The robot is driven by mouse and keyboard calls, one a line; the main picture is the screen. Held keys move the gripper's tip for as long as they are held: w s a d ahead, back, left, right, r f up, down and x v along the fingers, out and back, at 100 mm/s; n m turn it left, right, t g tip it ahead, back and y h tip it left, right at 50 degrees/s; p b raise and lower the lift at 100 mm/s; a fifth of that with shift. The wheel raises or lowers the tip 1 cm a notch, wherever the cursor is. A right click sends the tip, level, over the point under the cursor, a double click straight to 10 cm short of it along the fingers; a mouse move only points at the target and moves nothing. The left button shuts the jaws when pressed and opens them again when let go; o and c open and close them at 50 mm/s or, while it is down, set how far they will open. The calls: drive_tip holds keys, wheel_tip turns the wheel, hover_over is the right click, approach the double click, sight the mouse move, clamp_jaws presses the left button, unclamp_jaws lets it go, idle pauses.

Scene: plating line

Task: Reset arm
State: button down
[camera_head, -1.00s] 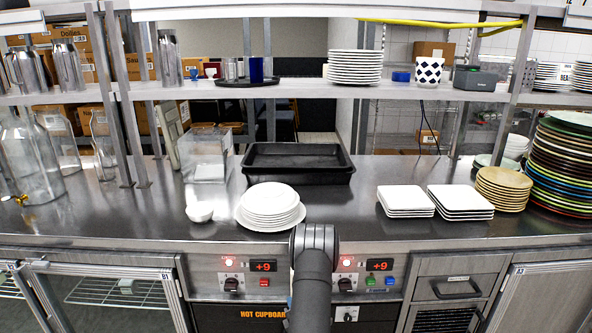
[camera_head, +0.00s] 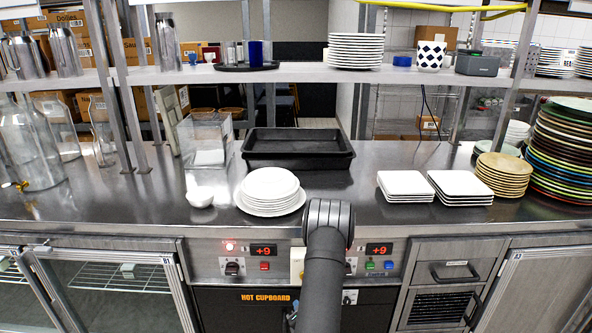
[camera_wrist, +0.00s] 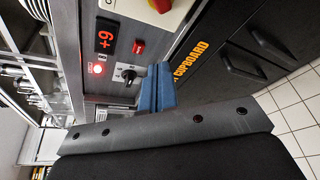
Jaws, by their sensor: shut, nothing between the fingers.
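My gripper (camera_wrist: 157,88) shows in the wrist view as blue fingers shut together with nothing between them. It points toward the front of the hot cupboard (camera_wrist: 190,60), near the control panel. In the head view my dark arm rises in front of the counter's front edge and hides part of the right-hand controls. The gripper itself is hidden there.
The counter (camera_head: 340,205) holds a stack of round white plates (camera_head: 270,190), a small white bowl (camera_head: 199,197), a black tray (camera_head: 297,165), square white plates (camera_head: 405,185) and tan plates (camera_head: 505,172). Knobs (camera_head: 232,268) stick out of the panel below. Tiled floor (camera_wrist: 295,110) is clear.

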drive_tip(key=shift+w+d+r+m+g+h, duration=0.15)
drive_tip(key=shift+w+d+r+m+h, duration=0.15)
drive_tip(key=shift+r, duration=0.2)
drive_tip(key=shift+w+d+r+m+g+h, duration=0.15)
drive_tip(key=shift+d+r+m, duration=0.15)
drive_tip(key=shift+d+r, duration=0.15)
